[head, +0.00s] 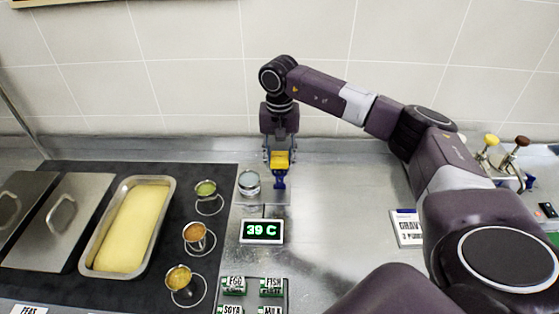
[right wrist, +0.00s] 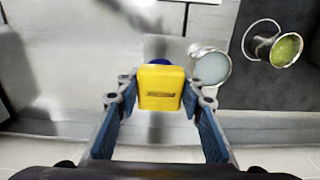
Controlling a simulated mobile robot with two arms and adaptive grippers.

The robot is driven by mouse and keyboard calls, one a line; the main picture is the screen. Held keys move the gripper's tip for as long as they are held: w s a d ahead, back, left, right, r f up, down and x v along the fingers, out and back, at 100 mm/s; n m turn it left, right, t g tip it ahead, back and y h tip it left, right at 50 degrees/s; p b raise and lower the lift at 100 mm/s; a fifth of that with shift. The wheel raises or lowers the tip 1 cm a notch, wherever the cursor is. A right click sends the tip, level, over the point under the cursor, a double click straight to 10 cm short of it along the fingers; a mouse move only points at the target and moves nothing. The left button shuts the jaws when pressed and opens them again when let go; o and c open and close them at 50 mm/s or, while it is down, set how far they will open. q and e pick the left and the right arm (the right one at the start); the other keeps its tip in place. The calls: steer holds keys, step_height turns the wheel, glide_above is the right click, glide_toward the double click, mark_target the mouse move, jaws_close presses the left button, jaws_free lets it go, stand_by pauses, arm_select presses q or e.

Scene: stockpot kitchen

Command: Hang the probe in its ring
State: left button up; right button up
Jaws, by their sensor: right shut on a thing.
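My right gripper (head: 280,163) hangs pointing down at the back of the steel counter. It is shut on a yellow block-shaped handle (head: 280,158), which I take to be the probe. In the right wrist view the yellow handle (right wrist: 160,88) sits between the two blue-padded fingers of the gripper (right wrist: 160,95). A blue part (head: 280,180) shows just below the handle; I cannot tell whether it belongs to the probe or to a holder. The probe's tip is hidden, and I cannot make out its ring for certain. My left gripper is not in view.
A metal cup with pale contents (head: 249,183) stands close left of the gripper. A display reading 39 C (head: 262,231) stands in front. Small sauce cups, a yellow-filled pan (head: 132,229) and lids are left. The steel counter right of the gripper is mostly clear.

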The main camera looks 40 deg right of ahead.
steer(key=shift+f+b, duration=0.95)
steer(key=shift+f, duration=0.4)
steer(key=o, duration=1.2)
steer(key=shift+o, duration=0.2)
steer(key=shift+r, duration=0.15)
step_height(320, 180, up, 12)
steer(key=shift+f, duration=0.1)
